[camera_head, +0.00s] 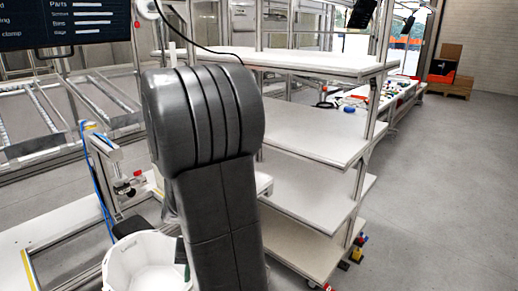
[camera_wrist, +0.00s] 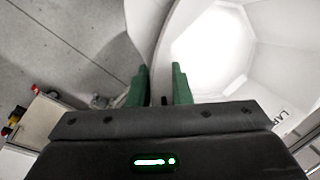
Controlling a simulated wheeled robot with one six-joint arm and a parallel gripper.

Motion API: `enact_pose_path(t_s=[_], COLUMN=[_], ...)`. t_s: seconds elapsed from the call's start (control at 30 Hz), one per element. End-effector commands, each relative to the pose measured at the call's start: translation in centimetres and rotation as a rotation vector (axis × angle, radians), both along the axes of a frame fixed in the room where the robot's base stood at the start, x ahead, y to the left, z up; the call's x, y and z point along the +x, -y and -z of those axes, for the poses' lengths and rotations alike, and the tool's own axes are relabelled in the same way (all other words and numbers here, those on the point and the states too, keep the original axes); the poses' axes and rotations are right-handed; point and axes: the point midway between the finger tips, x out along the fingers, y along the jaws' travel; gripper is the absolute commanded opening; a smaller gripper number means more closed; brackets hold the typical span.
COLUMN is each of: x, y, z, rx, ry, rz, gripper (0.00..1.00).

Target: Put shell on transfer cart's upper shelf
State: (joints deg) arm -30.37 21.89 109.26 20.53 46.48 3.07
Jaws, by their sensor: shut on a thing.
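A white hollow shell (camera_head: 150,262) is at the lower left of the head view, open side up, partly hidden behind my arm. In the wrist view the shell (camera_wrist: 205,50) fills the upper middle, with its wall between the green fingers of my gripper (camera_wrist: 160,88). My gripper is shut on the shell's wall. One green finger of my gripper (camera_head: 181,252) shows at the shell's right side in the head view. The transfer cart appears to be the rack with several white shelves right of my arm. Its upper shelf (camera_head: 310,62) looks bare.
My dark arm covers the middle of the head view and part of the cart's left side. A work surface and metal frame (camera_head: 105,165) with blue tubing stand at left. Grey floor (camera_head: 440,190) is open at right. Cardboard boxes (camera_head: 447,60) stand far back.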

Motion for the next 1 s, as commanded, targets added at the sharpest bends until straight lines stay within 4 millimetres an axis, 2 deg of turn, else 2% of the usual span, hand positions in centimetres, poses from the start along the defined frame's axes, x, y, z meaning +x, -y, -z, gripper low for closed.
enact_pose_path(t_s=[0.17, 0.33, 0.5, 0.7, 0.83, 1.0], x=[2.5, 5.9, 10.2, 14.0, 15.3, 16.0], y=[1.2, 3.3, 7.3, 12.6, 15.1, 16.8], z=[1.2, 3.2, 6.5, 10.5, 12.4, 13.6], rx=[-0.002, -0.002, -0.003, -0.001, 0.0, 0.0], ry=[-0.001, -0.003, -0.005, -0.003, -0.002, 0.001], rz=[0.032, 0.073, 0.133, 0.194, 0.218, 0.232], gripper=[0.0, 0.0, 0.0, 0.0, 0.0, 0.0])
